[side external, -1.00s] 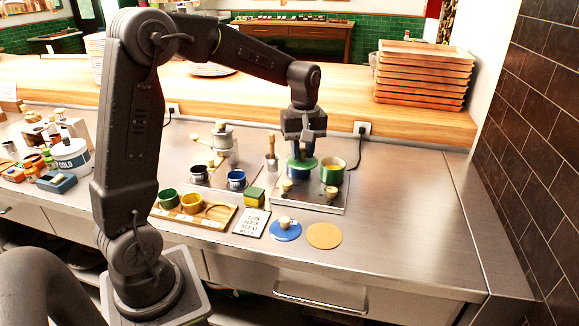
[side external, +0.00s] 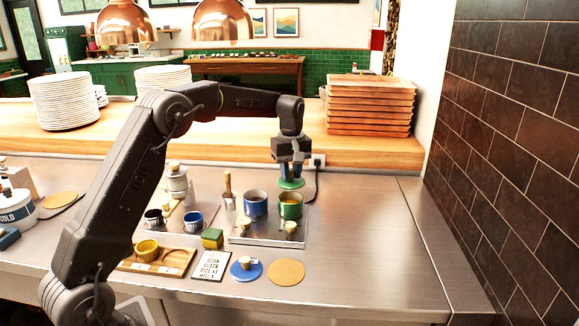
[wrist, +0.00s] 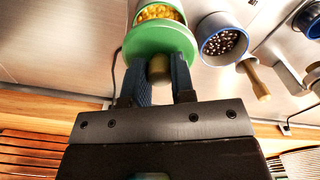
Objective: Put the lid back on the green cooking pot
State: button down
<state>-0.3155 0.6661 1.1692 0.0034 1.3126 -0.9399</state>
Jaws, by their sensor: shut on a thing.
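My gripper (side external: 291,176) is shut on the knob of the green lid (side external: 291,184). It holds the lid roughly level, above and behind the green cooking pot (side external: 290,211). The pot stands uncovered on the right of the steel hob (side external: 268,238), with yellow food inside. In the wrist view, the knob (wrist: 158,68) is between my fingers (wrist: 159,60). The green lid (wrist: 150,43) overlaps the near part of the green pot (wrist: 160,26), whose yellow food still shows beyond it. The lid looks apart from the pot.
A blue pot (side external: 255,204) with dark contents stands just left of the green pot. A blue lid (side external: 246,270) and a cork mat (side external: 286,272) lie on the front counter. Stacked wooden trays (side external: 370,104) stand on the ledge behind. The counter at right is clear.

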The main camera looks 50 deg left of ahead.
aim_at(291, 180)
jog(key=shift+f, duration=2.15)
jog(key=shift+f, duration=0.15)
dwell(0.4)
jog(key=shift+c, duration=2)
grip_release()
jog(key=shift+r, duration=3.5)
jog(key=shift+c, duration=0.4)
grip_shut()
